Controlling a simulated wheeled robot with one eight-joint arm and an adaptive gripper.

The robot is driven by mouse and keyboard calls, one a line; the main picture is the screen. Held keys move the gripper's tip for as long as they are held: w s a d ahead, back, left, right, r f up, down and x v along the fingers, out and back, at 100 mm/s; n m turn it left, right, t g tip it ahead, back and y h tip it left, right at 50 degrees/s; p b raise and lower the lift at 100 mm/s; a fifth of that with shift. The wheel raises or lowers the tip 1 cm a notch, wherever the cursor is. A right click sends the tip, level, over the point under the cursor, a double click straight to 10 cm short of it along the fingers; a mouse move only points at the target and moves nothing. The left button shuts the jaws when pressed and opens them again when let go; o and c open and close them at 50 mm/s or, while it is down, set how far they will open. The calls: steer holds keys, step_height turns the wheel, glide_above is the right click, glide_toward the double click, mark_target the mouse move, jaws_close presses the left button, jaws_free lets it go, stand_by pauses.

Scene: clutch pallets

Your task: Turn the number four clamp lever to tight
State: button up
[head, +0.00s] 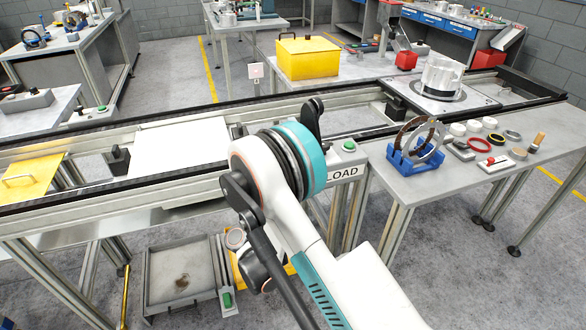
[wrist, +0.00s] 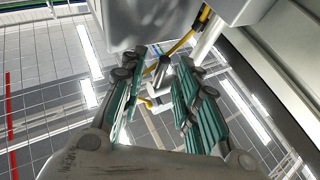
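No clamp lever or number four marking can be made out in either view. In the head view a white round housing (head: 441,77) stands on a pallet plate (head: 452,104) on the conveyor at the right; any small levers there are too small to tell. My gripper (wrist: 157,70) shows in the wrist view with its two teal fingers apart and nothing held between them. A metal post and a yellow bar show beyond the fingers. In the head view my arm fills the middle and my fingers cannot be made out.
A bare pale plate (head: 180,147) lies on the conveyor at the left. A yellow box (head: 308,58) stands behind the conveyor. The right bench (head: 420,188) holds a blue stand (head: 412,160) with rings, and several small parts.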

steer(key=s+a+r+m+g+y+p, duration=0.1)
steer(key=s+a+m+g+p, duration=0.3)
steer(key=s+a, duration=0.6)
steer(key=shift+s+a+r+y, duration=0.25)
steer(key=shift+a+y, duration=0.35)
steer(key=shift+y, duration=0.2)
stand_by(0.4)
